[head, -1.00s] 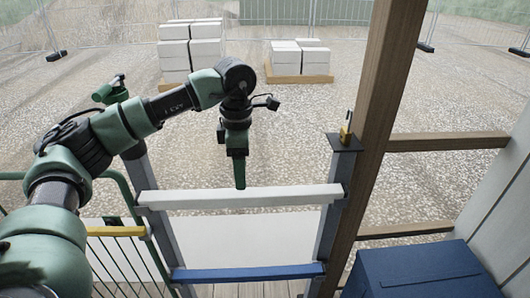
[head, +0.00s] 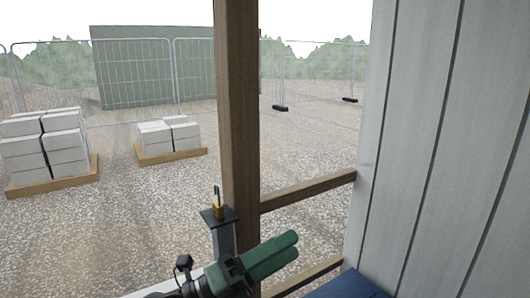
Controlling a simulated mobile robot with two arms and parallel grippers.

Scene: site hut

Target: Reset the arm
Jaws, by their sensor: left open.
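My left gripper (head: 291,246) is at the bottom centre of the head view. Its two green fingers point right and slightly up, and they look open with nothing between them. The gripper lies in front of the wooden post's lower part and just below and right of the padlock (head: 218,209). The brass padlock stands upright, with its shackle up, on a small dark plate (head: 206,217) on top of a grey post. The gripper does not appear to touch the padlock. Most of my left arm is outside the picture. My right gripper is not in view.
A brown wooden post (head: 239,110) rises through the middle, with wooden rails (head: 310,188) to its right. A pale panelled wall (head: 430,150) fills the right. A blue box (head: 345,287) shows at the bottom. Pale blocks (head: 55,150) on pallets stand outside on gravel before mesh fencing.

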